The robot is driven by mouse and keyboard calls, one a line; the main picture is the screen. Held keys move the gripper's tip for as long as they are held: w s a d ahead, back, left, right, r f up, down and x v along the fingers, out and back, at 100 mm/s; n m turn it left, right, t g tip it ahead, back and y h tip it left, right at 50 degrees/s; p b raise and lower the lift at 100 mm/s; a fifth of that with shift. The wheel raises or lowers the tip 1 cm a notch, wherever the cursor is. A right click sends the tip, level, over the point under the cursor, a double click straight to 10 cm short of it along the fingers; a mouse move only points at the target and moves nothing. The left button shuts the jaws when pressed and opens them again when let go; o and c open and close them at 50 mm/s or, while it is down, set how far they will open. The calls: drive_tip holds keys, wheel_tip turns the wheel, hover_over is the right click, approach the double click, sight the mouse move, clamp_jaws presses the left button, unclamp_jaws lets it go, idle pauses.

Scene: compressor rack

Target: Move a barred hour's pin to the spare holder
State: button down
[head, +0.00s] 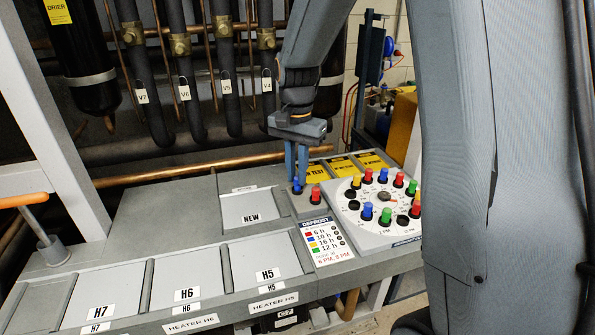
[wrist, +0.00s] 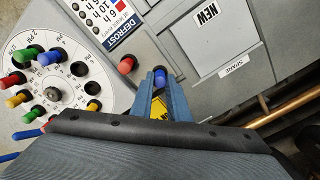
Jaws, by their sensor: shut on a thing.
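My gripper (head: 297,180) points down and is shut on a blue pin (wrist: 160,72). The pin is at the grey block left of the dial, beside a standing red pin (head: 315,194); whether it is seated or just above the block, I cannot tell. The red pin also shows in the wrist view (wrist: 126,65). The white timer dial (head: 374,197) carries several red, blue, green and yellow pins around its rim, with some dark empty holes. The defrost card (head: 325,240) lists coloured hours; its bottom note reads 6 PM, 8 PM.
A panel marked NEW (head: 250,210) lies left of the block; a SPARE label (wrist: 237,65) is at its edge. Yellow test labels (head: 343,166) lie behind the dial. Copper pipes and tagged valves stand at the back. Panels H5 to H7 fill the front left.

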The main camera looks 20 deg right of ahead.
drive_tip(key=shift+f, duration=0.25)
idle(0.6)
drive_tip(key=c, duration=1.6)
unclamp_jaws()
drive_tip(key=shift+r+b, duration=0.85)
drive_tip(key=shift+r, duration=3.05)
